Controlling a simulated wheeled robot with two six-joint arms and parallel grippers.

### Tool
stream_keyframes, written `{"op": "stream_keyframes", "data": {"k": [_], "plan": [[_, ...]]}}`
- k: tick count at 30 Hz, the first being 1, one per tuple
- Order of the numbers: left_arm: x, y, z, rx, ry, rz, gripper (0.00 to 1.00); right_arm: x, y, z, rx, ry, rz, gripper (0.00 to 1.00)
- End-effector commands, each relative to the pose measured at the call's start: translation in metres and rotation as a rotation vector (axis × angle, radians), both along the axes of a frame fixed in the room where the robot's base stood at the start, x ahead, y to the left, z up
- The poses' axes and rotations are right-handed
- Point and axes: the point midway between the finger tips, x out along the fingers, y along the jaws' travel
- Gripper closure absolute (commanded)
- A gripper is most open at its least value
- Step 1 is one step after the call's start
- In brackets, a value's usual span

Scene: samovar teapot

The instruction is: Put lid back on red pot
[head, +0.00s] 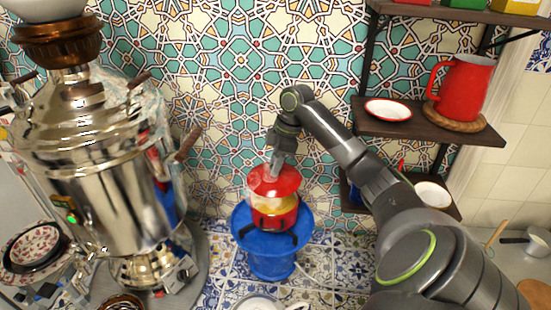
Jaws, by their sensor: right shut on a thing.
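The red pot (275,217) stands on a blue stove-like stand (272,262) in the middle of the head view, with yellowish contents showing at its opening. The red lid (274,180) is just above the pot and looks tilted, with a gap on its front side. My right gripper (276,163) reaches down from above and is shut on the lid at its top. Whether the lid touches the pot's back rim cannot be told. My left gripper is not in view.
A large shiny samovar (108,200) stands at the left. Wall shelves at the right hold a red jug (464,90) and a red-rimmed white dish (388,110). A patterned bowl (35,247) sits at the far left. The tiled wall is close behind the pot.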

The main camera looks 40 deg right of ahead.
Motion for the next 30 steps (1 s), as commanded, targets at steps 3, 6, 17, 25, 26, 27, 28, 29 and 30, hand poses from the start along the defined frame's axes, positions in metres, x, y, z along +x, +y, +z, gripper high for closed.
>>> {"op": "stream_keyframes", "data": {"k": [3, 6, 17, 25, 26, 27, 28, 29, 30], "plan": [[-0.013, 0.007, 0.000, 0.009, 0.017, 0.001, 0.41, 0.000, 0.000, -0.008, 0.001, 0.001, -0.001, 1.00], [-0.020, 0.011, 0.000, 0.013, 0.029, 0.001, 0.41, -0.001, 0.000, -0.016, 0.000, 0.002, 0.000, 1.00], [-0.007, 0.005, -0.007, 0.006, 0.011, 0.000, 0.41, 0.000, 0.000, -0.052, 0.001, 0.001, -0.001, 1.00], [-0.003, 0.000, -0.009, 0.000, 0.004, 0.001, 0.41, 0.000, 0.000, -0.060, 0.000, 0.000, 0.000, 1.00], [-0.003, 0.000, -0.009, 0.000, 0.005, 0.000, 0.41, 0.000, 0.000, -0.060, -0.001, -0.001, 0.000, 1.00], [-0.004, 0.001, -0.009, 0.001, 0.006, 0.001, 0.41, 0.000, 0.000, -0.060, 0.000, 0.000, 0.000, 1.00], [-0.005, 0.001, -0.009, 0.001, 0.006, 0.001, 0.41, 0.000, 0.000, -0.060, -0.001, -0.001, 0.000, 1.00], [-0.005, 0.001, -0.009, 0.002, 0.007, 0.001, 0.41, 0.000, 0.000, -0.060, 0.000, 0.000, 0.000, 1.00], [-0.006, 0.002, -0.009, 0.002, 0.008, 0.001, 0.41, 0.000, 0.000, -0.060, 0.000, 0.000, 0.000, 1.00]]}}
